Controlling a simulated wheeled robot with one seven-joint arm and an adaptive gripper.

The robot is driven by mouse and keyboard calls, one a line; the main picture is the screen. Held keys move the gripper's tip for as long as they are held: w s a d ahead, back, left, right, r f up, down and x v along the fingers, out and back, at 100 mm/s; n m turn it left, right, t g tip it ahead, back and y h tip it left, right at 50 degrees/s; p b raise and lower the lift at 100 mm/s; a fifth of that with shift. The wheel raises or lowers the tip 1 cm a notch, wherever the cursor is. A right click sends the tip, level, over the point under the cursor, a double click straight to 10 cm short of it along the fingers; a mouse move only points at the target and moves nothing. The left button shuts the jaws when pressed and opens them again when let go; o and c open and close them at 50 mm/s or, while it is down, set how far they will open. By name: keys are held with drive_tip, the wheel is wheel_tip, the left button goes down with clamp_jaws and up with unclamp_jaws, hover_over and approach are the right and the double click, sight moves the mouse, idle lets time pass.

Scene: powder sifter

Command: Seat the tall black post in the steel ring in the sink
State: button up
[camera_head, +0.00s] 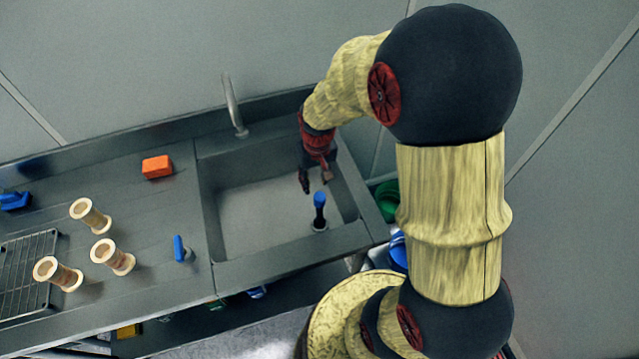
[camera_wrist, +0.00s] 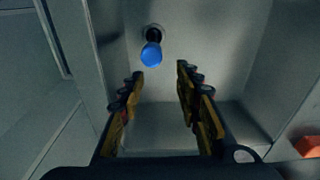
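The tall black post (camera_head: 319,213) with a blue top stands about upright in the right part of the sink (camera_head: 260,254). A small pale steel ring (camera_head: 319,228) shows at its foot; I cannot tell how deep the post sits in it. In the wrist view the blue top of the post (camera_wrist: 151,56) lies just beyond the fingertips, and the ring (camera_wrist: 154,29) is partly hidden behind it. My gripper (camera_head: 316,181) hangs over the sink, behind the post in the head view. The wrist view shows my gripper (camera_wrist: 160,72) open, with nothing between its fingers.
A faucet (camera_head: 233,105) rises at the sink's back edge. The counter at left holds an orange block (camera_head: 157,167), a small blue-handled item (camera_head: 181,249), several pale spools (camera_head: 90,215) and a wire rack (camera_head: 25,272). A green container (camera_head: 388,200) is right of the sink.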

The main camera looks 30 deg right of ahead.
drive_tip(key=s+a+r+n+t, duration=0.1)
drive_tip(key=s+a+r, duration=0.15)
drive_tip(key=r, duration=0.65)
drive_tip(key=s+a+r+t, duration=0.2)
drive_tip(key=s+r, duration=0.2)
drive_tip(key=r, duration=0.4)
drive_tip(key=s+a+r+n+t, duration=0.1)
drive_tip(key=s+a+r, duration=0.2)
drive_tip(key=s+r, duration=0.5)
drive_tip(key=shift+s+t, duration=0.3)
drive_tip(key=shift+s, duration=0.35)
